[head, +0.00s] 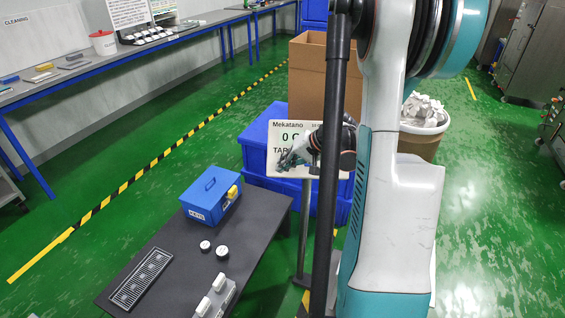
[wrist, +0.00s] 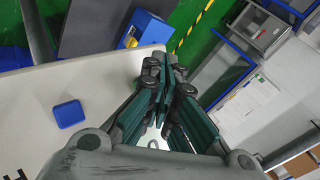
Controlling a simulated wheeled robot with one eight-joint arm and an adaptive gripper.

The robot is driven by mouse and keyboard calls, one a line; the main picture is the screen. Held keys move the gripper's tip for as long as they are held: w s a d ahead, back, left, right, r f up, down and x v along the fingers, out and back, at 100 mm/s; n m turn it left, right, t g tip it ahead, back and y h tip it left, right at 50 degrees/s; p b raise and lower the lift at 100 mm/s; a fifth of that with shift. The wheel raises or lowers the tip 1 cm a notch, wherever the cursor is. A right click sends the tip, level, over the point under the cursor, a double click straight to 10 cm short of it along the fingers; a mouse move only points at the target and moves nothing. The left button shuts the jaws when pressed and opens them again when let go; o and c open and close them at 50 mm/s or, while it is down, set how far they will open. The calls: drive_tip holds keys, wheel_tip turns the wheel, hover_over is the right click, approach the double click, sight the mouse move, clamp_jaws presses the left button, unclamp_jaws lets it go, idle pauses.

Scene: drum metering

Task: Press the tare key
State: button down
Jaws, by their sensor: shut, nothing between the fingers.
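The pale display panel (head: 279,131) stands on a post beyond the dark table in the head view. It reads "Mekatano", a green "0" and part of a word starting "TAR"; my gripper and arm hide the rest. In the wrist view the panel's pale face (wrist: 30,95) fills the left, with a plain blue square key (wrist: 68,113) on it. I cannot read a label on that key. My gripper (head: 287,161) is in front of the panel's lower part. In the wrist view my gripper (wrist: 168,75) is shut and empty, to the right of the blue key and apart from it.
A dark table (head: 254,232) at front left holds a blue box (head: 207,203), two small round weights, white-topped blocks and a drain grate (head: 141,278). Blue crates (head: 262,127) and a cardboard carton (head: 308,80) stand behind the panel. Green floor is open to the left.

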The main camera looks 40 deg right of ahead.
drive_tip(key=shift+s+a+r, duration=0.35)
drive_tip(key=shift+r, duration=0.1)
drive_tip(key=shift+s+a+r+p, duration=0.6)
drive_tip(key=shift+a+r+p, duration=0.1)
drive_tip(key=shift+r, duration=0.15)
drive_tip(key=shift+s+a+r+p, duration=0.55)
drive_tip(key=shift+r+p, duration=0.15)
drive_tip(key=shift+r, duration=0.15)
